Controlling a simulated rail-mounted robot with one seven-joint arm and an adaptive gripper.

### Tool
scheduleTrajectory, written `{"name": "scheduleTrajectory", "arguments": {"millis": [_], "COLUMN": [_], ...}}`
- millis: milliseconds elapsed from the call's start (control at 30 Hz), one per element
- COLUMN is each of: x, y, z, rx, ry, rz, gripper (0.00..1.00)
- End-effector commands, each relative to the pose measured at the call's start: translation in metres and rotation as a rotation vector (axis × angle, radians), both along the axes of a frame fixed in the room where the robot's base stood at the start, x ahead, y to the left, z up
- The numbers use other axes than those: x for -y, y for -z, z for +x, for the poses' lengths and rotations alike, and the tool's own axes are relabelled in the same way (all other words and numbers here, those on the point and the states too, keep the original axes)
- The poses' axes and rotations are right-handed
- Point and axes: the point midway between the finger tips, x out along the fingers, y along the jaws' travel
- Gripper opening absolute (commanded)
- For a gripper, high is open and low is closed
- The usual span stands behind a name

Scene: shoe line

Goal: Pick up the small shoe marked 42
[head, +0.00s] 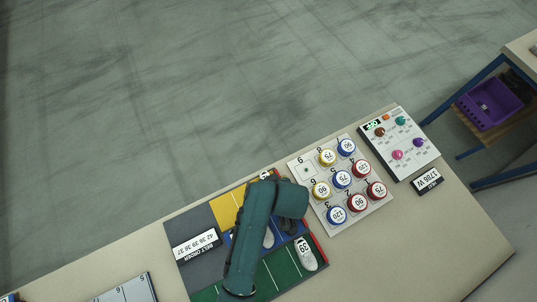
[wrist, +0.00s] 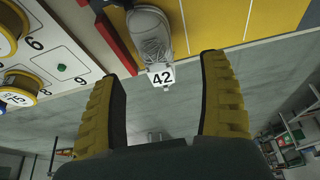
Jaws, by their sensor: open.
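The small grey shoe (wrist: 150,32) marked 42 shows at the top of the wrist view, by a yellow lane. Its white tag (wrist: 161,77) reads 42. My gripper (wrist: 163,70) is open, with one yellow-padded finger on each side of the tag; I cannot tell whether either finger touches the shoe. In the head view a small pale shoe (head: 265,175) sits at the far end of the lane board, its number unreadable. My teal arm covers much of the board there and hides my fingertips.
In the head view, a shoe marked 39 (head: 306,254) lies on the green lane (head: 281,272). A red strip (wrist: 114,42) runs left of shoe 42. A panel of round numbered weights (head: 325,197) and a control box (head: 410,148) stand to the right.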

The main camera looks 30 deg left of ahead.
Motion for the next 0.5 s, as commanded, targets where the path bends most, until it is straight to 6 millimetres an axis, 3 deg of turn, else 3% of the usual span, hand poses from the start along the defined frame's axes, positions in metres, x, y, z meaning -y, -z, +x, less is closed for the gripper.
{"name": "scheduleTrajectory", "arguments": {"millis": [300,500], "x": [-0.016,-0.018], "y": [0.044,0.048], "z": [0.015,0.017], "rx": [-0.001,0.001], "ry": [0.000,0.000], "rz": [0.001,0.000], "gripper": [0.77,0.77]}}
